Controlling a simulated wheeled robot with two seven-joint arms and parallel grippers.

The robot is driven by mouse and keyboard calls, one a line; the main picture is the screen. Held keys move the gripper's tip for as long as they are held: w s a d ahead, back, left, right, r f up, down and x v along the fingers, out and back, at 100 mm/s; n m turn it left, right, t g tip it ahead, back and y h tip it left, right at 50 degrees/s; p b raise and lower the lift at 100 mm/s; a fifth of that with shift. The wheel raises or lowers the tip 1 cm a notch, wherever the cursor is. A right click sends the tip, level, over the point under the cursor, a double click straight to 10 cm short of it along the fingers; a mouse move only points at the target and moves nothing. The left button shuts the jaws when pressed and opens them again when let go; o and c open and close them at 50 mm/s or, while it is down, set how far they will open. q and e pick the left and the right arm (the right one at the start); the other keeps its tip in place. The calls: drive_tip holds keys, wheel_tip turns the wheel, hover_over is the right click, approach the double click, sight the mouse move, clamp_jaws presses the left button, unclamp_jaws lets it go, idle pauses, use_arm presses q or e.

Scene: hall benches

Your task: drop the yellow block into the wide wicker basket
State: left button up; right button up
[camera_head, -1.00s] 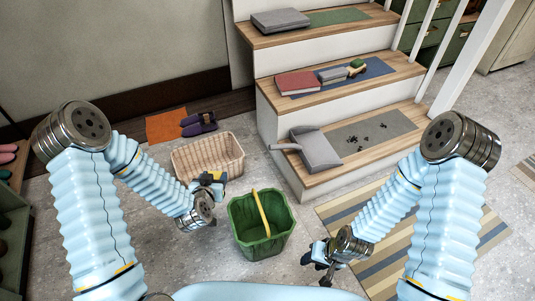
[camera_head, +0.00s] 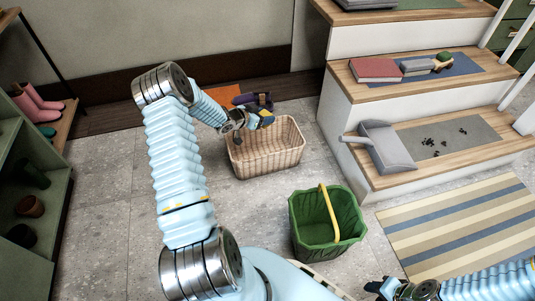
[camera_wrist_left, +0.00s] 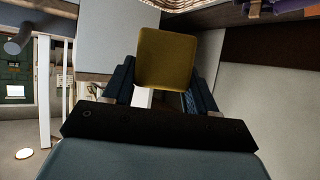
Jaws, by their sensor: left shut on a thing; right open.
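The yellow block (camera_wrist_left: 167,58) is held between the fingers of my left gripper (camera_wrist_left: 163,85), which is shut on it. In the head view my left gripper (camera_head: 264,118) is above the back part of the wide wicker basket (camera_head: 268,162), and little of the block shows there. The basket stands on the floor, and the part of its inside that shows looks empty. My right gripper (camera_head: 378,289) is open and empty at the bottom edge, low on the right.
A green basket with a yellow handle (camera_head: 328,227) stands in front of the wicker basket. Stairs at the right hold a grey dustpan (camera_head: 386,147) and a red book (camera_head: 376,70). A striped rug (camera_head: 460,225) lies at the right. Purple shoes (camera_head: 255,101) lie behind the wicker basket.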

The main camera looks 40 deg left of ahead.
use_arm(q)
drive_tip(key=shift+s+a+f, duration=0.1)
drive_tip(key=shift+a+f, duration=0.2)
drive_tip(key=shift+a, duration=0.05)
drive_tip(key=shift+f+b, duration=0.25)
drive_tip(key=shift+b, duration=0.1)
wheel_tip(320, 180, down, 5)
drive_tip(key=b, duration=0.4)
drive_tip(key=o, duration=1.1)
drive_tip(key=shift+o, duration=0.2)
